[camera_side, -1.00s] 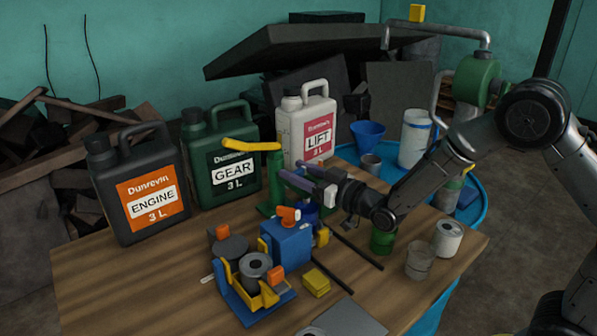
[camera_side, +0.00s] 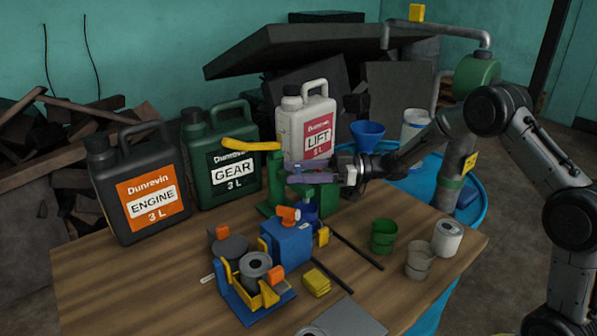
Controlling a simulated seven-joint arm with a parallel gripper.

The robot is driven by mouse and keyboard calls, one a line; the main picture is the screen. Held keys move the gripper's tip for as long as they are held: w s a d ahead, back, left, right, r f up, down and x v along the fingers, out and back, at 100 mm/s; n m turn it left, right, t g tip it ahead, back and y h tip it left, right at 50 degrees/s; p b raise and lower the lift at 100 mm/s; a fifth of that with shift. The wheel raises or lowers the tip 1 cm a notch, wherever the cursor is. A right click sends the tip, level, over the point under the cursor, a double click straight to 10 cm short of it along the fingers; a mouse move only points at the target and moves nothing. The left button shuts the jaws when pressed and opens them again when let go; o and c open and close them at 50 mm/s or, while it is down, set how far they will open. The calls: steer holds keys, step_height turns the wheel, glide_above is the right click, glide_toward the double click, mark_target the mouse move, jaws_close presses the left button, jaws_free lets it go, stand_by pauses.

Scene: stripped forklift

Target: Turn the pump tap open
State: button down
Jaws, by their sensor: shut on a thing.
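The green hand pump (camera_side: 276,180) with a yellow lever (camera_side: 250,145) stands on the wooden table, in front of the white LIFT can and right of the GEAR can. My gripper (camera_side: 296,169) reaches in from the right, its purple fingers level beside the pump's upright post. It is shut on the pump tap, which is mostly hidden behind the fingers. A green part of the pump (camera_side: 318,196) shows just below the fingers. How far the tap is turned cannot be seen.
ENGINE (camera_side: 150,195), GEAR (camera_side: 232,172) and LIFT (camera_side: 318,138) cans line the back. A green cup (camera_side: 384,236) and pale cans are at right. The table's left front is clear.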

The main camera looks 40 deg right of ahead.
steer(key=shift+s+a+n+g+y, duration=0.15)
steer(key=shift+n+g+y, duration=0.25)
steer(key=shift+n+g, duration=0.25)
steer(key=shift+s+a+n+g+y, duration=0.1)
steer(key=shift+n+g+y, duration=0.35)
steer(key=shift+g, duration=0.4)
steer(key=shift+c, duration=2)
jaws_free()
steer(key=shift+d, duration=0.1)
steer(key=shift+d, duration=0.3)
steer(key=v, duration=1.3)
steer(key=shift+s+d, duration=0.1)
